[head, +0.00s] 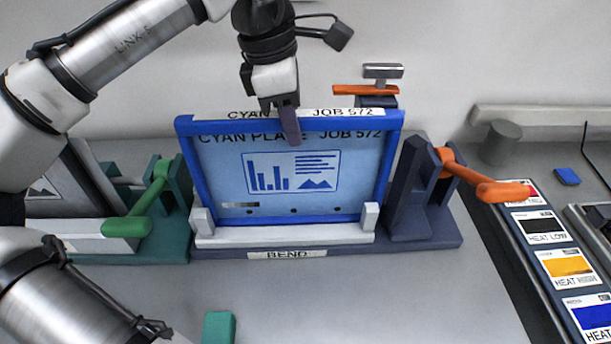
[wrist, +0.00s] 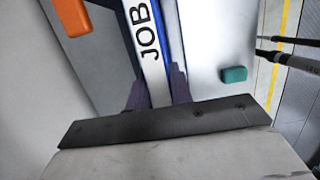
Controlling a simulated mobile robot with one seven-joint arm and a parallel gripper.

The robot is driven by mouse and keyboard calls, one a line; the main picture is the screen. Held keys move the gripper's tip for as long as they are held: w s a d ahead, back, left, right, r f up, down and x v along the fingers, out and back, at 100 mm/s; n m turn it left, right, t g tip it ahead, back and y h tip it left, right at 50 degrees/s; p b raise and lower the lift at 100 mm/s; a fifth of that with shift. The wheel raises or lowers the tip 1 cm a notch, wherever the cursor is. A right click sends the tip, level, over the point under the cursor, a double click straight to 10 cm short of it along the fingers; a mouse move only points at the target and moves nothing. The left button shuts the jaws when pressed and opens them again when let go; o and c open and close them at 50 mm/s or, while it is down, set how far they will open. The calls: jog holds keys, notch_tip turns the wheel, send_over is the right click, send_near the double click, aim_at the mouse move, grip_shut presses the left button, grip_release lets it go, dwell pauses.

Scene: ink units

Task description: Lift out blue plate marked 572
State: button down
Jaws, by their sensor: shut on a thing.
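The blue plate (head: 220,175) has a dark blue frame and a light blue face with a chart drawing. Its label (head: 345,113) reads "CYAN PLATE JOB 572". It stands upright with its lower edge at the pale ledge of the unit marked BEND (head: 285,236). My gripper (head: 288,125) comes down from above and is shut on the middle of the plate's top edge. In the wrist view the plate's top edge (wrist: 145,45) runs between the two dark fingers (wrist: 158,92). The fingers hide part of the label.
An orange-handled lever (head: 490,190) stands right of the plate, and a green-handled lever (head: 130,226) stands left. An orange and grey clamp (head: 368,90) rises behind. Color-labelled panels (head: 560,265) line the right side. A green block (head: 219,327) lies in front. The bench front is mostly clear.

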notch_tip(320, 180, up, 6)
jog(key=p, duration=0.6)
jog(key=shift+r, duration=2.5)
